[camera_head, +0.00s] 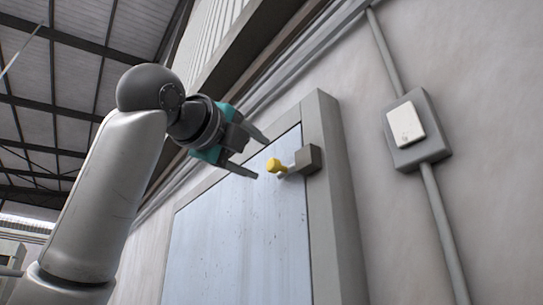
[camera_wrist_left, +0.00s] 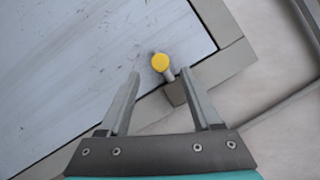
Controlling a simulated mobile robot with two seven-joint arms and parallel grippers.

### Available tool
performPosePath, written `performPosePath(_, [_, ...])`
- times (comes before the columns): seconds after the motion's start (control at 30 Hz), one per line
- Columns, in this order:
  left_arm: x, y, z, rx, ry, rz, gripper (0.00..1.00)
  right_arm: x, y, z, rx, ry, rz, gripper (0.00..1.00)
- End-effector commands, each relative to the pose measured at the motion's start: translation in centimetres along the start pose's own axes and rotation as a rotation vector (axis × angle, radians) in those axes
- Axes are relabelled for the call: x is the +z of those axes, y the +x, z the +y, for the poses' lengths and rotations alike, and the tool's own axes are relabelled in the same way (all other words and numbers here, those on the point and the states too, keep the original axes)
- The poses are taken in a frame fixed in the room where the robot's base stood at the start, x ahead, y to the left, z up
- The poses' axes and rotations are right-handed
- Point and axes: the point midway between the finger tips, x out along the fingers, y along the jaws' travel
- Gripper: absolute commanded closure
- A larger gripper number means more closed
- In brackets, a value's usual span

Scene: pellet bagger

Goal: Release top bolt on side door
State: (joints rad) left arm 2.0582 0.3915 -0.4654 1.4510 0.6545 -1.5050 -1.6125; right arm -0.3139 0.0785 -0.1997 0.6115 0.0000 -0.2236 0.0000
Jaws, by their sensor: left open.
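The top bolt (camera_head: 285,168) is a short grey rod with a yellow knob (camera_head: 273,165), running into a grey block (camera_head: 308,159) at the upper right corner of the pale side door (camera_head: 243,235). My left gripper (camera_head: 262,157) is open and empty, with its fingers pointing towards the knob. In the left wrist view the yellow knob (camera_wrist_left: 160,62) shows just beyond and between the two fingertips, apart from both. The grey block (camera_wrist_left: 175,93) shows partly behind the right finger. My right gripper is in neither view.
A grey door frame (camera_head: 334,200) surrounds the door. A white switch box (camera_head: 407,125) with vertical conduit is on the wall to the right. A ledge (camera_head: 240,50) runs above the door. The space in front of the door is clear.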

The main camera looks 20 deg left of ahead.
Motion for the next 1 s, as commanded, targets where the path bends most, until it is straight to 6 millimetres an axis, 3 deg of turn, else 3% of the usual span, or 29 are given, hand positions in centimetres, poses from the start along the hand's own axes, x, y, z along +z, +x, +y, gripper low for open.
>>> performPosePath(0.2, [0.1, 4.5, -0.2, 0.003, -0.002, 0.003, 0.35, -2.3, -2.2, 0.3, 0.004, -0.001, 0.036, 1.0])
performPosePath(0.4, [0.0, 6.6, -0.1, 0.001, -0.001, 0.002, 0.35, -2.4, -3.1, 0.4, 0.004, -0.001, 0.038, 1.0])
performPosePath(0.77, [0.0, 7.1, 0.0, 0.0, -0.001, 0.0, 0.35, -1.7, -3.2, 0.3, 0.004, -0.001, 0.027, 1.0])
performPosePath(1.0, [0.0, 7.1, 0.0, 0.0, -0.001, 0.0, 0.6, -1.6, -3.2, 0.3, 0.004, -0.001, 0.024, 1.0])
